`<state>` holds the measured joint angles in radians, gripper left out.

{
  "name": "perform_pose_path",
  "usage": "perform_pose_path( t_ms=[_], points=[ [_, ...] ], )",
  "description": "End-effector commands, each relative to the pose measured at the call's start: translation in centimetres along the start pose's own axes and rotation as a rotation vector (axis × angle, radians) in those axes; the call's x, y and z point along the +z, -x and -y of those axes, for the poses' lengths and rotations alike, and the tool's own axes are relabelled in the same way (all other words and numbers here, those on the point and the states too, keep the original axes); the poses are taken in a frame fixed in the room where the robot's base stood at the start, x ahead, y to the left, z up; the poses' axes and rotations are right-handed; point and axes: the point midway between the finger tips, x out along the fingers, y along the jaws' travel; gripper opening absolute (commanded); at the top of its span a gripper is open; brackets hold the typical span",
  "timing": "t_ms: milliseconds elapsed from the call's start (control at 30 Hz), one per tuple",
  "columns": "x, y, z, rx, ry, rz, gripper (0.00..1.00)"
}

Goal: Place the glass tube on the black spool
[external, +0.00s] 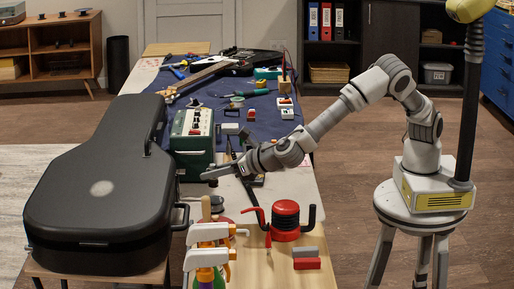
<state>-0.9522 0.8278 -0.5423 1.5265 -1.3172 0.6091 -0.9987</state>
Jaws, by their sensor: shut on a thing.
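My gripper (208,176) is at the end of my arm, low over the near part of the workbench, beside the green amplifier-like box. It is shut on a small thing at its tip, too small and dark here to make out. I cannot pick out the glass tube clearly. A round ribbed black-and-red piece (286,216), possibly the black spool, stands on the wooden part of the bench, to the right of and nearer than my gripper. The two are well apart.
A black guitar case (95,190) lies at left. The green box (193,138) stands close behind my gripper. Orange-and-white clamps or bottles (208,245) stand at the front. Red and grey blocks (306,262) lie at front right. Tools and a guitar neck (200,77) lie farther back.

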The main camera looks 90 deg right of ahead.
Motion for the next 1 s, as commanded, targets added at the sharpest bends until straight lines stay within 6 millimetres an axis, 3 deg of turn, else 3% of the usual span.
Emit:
perform_pose_path(
  t_ms=[267, 667, 700, 833, 1000],
  points=[
    [-3.6, -1.5, 0.0, 0.000, 0.002, 0.000, 0.00],
    [-4.0, -1.7, 0.1, 0.000, 0.000, 0.000, 0.00],
    [-3.9, -1.6, 0.1, 0.000, 0.000, 0.000, 0.37],
    [-3.8, -1.6, 0.1, 0.000, 0.000, 0.000, 0.60],
    [-3.8, -1.6, 0.1, 0.000, 0.000, 0.000, 0.62]
  ],
)
